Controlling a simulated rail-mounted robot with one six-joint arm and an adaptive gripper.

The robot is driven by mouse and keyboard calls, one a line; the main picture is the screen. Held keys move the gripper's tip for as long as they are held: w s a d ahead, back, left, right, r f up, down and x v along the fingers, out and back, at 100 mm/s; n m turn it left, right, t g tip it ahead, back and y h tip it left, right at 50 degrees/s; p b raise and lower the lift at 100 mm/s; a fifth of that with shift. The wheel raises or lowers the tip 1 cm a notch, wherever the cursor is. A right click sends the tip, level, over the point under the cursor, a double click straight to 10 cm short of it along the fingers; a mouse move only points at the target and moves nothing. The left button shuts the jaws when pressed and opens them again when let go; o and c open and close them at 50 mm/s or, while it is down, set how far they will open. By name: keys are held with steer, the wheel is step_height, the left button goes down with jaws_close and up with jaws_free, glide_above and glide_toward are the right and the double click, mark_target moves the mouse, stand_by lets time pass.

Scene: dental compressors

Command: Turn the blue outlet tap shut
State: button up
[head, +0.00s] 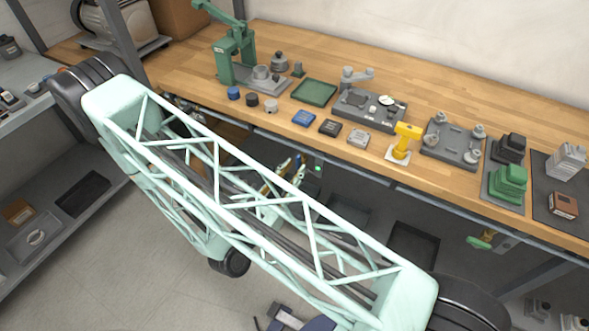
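My gripper cannot be picked out clearly among the pale parts behind the lattice. Its fingers, and whether it touches the tap, cannot be told.
The wooden bench (320,52) carries a green press (234,55), a green tray (314,92), a yellow tool (403,140) and several small blocks. A green-handled fitting (481,240) hangs under the bench at right. A grey shelf (62,215) stands at left. Floor shows between them.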

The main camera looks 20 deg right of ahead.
steer(key=shift+w+d, duration=0.35)
steer(key=shift+d, duration=0.05)
steer(key=shift+c, duration=0.4)
jaws_close()
